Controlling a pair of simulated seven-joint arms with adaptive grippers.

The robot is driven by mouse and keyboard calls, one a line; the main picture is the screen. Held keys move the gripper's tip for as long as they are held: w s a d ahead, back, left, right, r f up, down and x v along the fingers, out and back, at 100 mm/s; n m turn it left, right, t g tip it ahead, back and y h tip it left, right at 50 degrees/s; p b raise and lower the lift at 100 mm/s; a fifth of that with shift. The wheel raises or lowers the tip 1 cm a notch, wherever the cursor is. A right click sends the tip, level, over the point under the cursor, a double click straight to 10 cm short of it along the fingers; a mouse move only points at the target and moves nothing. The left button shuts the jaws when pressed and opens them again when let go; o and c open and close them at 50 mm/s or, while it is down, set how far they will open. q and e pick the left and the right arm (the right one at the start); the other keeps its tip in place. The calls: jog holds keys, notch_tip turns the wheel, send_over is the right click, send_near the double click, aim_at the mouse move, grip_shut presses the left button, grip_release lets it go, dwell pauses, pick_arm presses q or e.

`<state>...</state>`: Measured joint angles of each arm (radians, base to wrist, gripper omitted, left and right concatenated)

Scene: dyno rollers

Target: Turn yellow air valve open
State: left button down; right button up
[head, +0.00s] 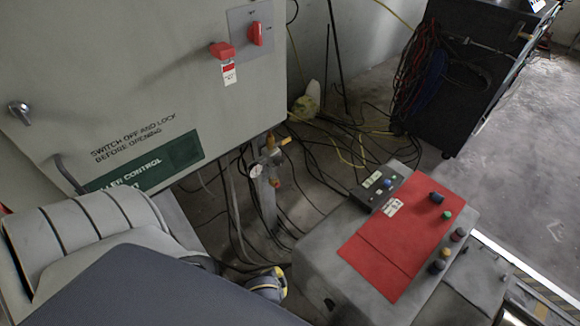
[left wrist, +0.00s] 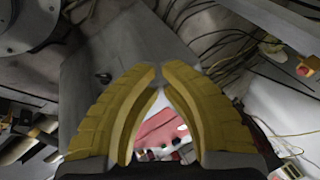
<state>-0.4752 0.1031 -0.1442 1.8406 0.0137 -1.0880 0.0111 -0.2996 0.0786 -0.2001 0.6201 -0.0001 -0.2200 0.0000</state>
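The air valve (head: 270,146) with its small yellow-orange handle (head: 286,140) sits on top of a grey post in the middle of the head view. A round white gauge (head: 256,171) is beside it. My left gripper (head: 268,284) is below the valve in the head view, mostly hidden behind my grey arm link, and apart from the valve. In the left wrist view its two yellow fingers (left wrist: 160,70) nearly meet at the tips, with nothing held between them. A small red-and-yellow part (left wrist: 306,67) shows at the right there; I cannot tell whether it is the valve. My right gripper is not seen.
A grey cabinet (head: 140,70) with a red switch (head: 260,34) stands behind left. A console with a red top (head: 395,245) and several buttons is right of the post. Loose cables (head: 330,160) cover the floor. A black rack (head: 445,90) stands at the back right.

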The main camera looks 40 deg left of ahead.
pick_arm(q)
jog(key=w+d+r+n+t+h, duration=0.2)
jog(key=w+r+n+t, duration=0.55)
jog(key=w+r, duration=0.8)
jog(key=w+d+r+n+t+h, duration=0.1)
jog(key=w+d+r+n+t, duration=0.2)
jog(key=w+r+n+t, duration=0.85)
jog(key=w+a+r+n+g+y, duration=0.3)
jog(key=w+a+r+n+y, duration=0.4)
jog(key=r, duration=0.3)
jog(key=n+g+y, duration=0.8)
jog(key=n+g, duration=1.1)
jog(key=n, duration=1.3)
send_near(282, 143)
notch_tip(282, 143, down, 8)
jog(key=w+d, duration=0.2)
jog(key=x, duration=1.1)
jog(key=shift+n, duration=0.3)
jog(key=shift+w+d+r, duration=0.1)
jog(key=shift+d+r, duration=0.1)
jog(key=shift+r, duration=0.85)
jog(key=shift+d+r, duration=0.15)
jog(key=shift+r, duration=0.9)
